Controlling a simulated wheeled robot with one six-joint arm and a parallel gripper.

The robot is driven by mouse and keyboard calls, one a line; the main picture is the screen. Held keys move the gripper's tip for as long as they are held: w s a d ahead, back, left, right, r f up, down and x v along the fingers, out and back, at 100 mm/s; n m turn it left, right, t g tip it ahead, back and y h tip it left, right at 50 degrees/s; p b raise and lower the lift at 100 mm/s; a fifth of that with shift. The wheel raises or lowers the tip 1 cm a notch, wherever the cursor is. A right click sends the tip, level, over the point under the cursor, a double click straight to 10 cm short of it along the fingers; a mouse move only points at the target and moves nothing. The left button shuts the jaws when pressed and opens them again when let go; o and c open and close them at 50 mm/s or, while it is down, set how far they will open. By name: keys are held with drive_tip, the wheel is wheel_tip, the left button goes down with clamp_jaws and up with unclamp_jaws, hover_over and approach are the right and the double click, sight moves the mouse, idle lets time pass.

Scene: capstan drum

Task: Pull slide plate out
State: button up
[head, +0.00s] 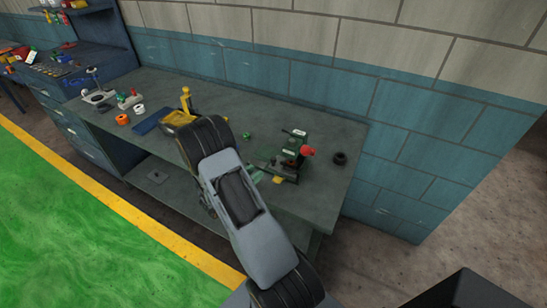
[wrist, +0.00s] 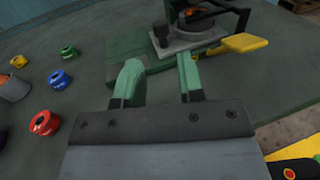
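A green bench device (head: 290,152) with a red knob stands on the workbench's right part in the head view. In the wrist view its green base (wrist: 130,58) carries a grey plate (wrist: 186,40) with a round part on top. A yellow tab (wrist: 245,42) sticks out to the right of the plate; in the head view the yellow tab (head: 278,180) is at the device's front. I cannot tell for sure which part is the slide plate. My gripper (wrist: 158,62) is open, its green fingers apart with nothing between them. The tab lies right of the fingers. My arm hides most of the gripper in the head view.
The workbench (head: 330,185) stands against a wall. Several coloured rings (wrist: 60,79) lie left of the gripper. A black ring (head: 340,158) lies right of the device. A yellow item (head: 180,116) and a blue tray (head: 152,121) are farther left. The bench's front edge is near.

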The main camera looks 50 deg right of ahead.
sight(274, 157)
drive_tip(key=d+p, duration=0.2)
drive_tip(key=d, duration=0.8)
drive_tip(key=shift+s+d, duration=0.1)
drive_tip(key=shift+d, duration=0.3)
clamp_jaws()
